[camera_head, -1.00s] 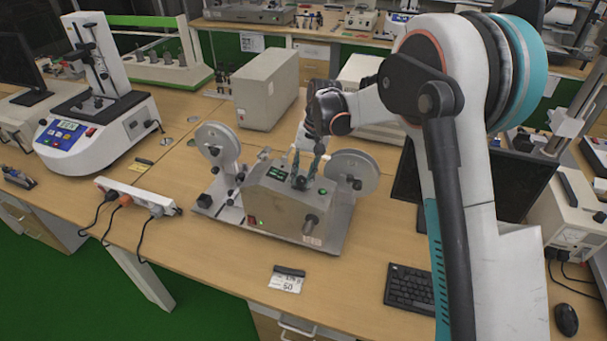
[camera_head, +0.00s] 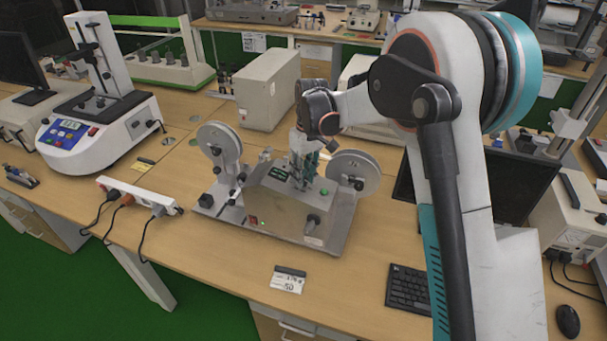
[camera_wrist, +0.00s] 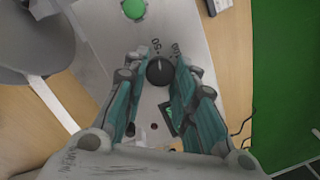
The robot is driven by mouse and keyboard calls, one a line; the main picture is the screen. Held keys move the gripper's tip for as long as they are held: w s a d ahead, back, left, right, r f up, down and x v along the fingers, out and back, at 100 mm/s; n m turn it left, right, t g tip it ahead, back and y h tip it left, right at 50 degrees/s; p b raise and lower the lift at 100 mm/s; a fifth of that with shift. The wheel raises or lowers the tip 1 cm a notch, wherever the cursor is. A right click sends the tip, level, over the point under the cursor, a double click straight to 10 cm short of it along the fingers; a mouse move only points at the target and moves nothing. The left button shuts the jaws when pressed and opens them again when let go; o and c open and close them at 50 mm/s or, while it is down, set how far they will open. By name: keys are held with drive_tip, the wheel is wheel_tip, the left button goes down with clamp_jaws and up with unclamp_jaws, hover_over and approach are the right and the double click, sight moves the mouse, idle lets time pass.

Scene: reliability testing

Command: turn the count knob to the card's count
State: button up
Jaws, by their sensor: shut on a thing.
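The count knob (camera_wrist: 160,71) is a round black knob on the metal panel of the tester (camera_head: 285,207). In the wrist view it sits between the fingertips of my gripper (camera_wrist: 158,74), which is shut on it. A printed 50 is beside the knob, with another, partly covered marking to its right. The knob's exact pointing is hard to tell. In the head view my gripper (camera_head: 302,172) reaches down onto the top of the tester and hides the knob. The white card (camera_head: 288,281) with a dark top edge lies on the table in front and reads 50 in its lower line.
A green button (camera_wrist: 134,9) is near the knob. Reels (camera_head: 353,174) flank the tester. A power strip (camera_head: 139,195) lies left, a keyboard (camera_head: 409,289) right, and a beige box (camera_head: 267,88) behind. The table around the card is clear.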

idle(0.4)
drive_tip(key=o, duration=1.1)
drive_tip(key=shift+c, duration=0.2)
wheel_tip(320, 180, up, 12)
drive_tip(key=w+d, duration=0.1)
